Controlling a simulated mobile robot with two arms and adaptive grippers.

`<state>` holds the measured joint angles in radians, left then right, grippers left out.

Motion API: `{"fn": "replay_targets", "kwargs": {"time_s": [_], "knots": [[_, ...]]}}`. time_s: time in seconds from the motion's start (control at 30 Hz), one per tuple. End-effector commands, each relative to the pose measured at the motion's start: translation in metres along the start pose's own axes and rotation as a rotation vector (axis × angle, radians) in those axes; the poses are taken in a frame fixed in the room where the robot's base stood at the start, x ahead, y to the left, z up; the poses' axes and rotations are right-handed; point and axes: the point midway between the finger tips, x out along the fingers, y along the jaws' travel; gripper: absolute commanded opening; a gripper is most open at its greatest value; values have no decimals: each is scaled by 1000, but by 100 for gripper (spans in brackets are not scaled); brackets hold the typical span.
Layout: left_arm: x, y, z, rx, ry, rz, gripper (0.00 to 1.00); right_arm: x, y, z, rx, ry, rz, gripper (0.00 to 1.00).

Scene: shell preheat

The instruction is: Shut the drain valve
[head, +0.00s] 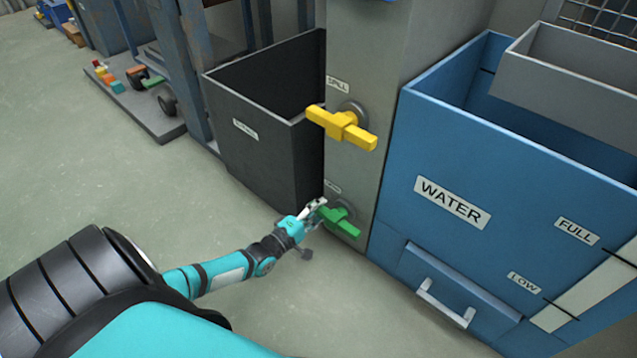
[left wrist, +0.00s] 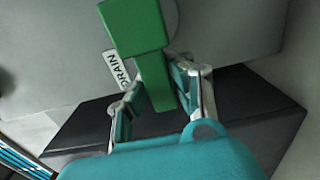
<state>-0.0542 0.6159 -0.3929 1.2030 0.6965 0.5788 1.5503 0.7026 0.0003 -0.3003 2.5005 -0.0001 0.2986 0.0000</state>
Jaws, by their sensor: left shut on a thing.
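The green drain valve handle (head: 341,226) is low on the grey column, slanting from upper left to lower right in the head view. My left gripper (head: 317,208) is shut on the left end of this handle. In the left wrist view the green handle (left wrist: 137,28) runs down between the two fingers of my left gripper (left wrist: 157,92). A DRAIN label (left wrist: 117,70) is beside it on the panel. The gripper hides part of the handle's left end in the head view. My right gripper is not in view.
A yellow spill valve handle (head: 342,127) sits above on the same column (head: 370,60). A dark open bin (head: 262,160) stands left of it, and a blue water tank (head: 420,150) with a handle (head: 446,303) stands right.

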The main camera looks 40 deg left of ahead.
Motion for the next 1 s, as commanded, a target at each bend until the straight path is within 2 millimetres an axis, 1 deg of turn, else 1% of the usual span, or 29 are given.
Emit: {"fn": "replay_targets", "kwargs": {"time_s": [0.2,0.23,0.4,0.43,0.67,0.77,0.87,1.0], "knots": [[-1,-2,0,-10,2,-4,0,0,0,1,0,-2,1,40],[-1,-2,0,-10,2,-4,21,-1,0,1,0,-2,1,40],[-1,-1,0,-7,1,-3,43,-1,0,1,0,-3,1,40],[-1,-1,0,-7,1,-3,46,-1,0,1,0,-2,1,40],[-1,-1,0,-4,1,-2,46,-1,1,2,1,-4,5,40],[-5,-1,0,-4,1,-3,46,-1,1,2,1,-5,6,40],[-18,-2,0,-4,1,-5,46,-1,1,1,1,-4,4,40],[-46,-2,0,-4,1,-6,46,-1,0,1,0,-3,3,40]]}}
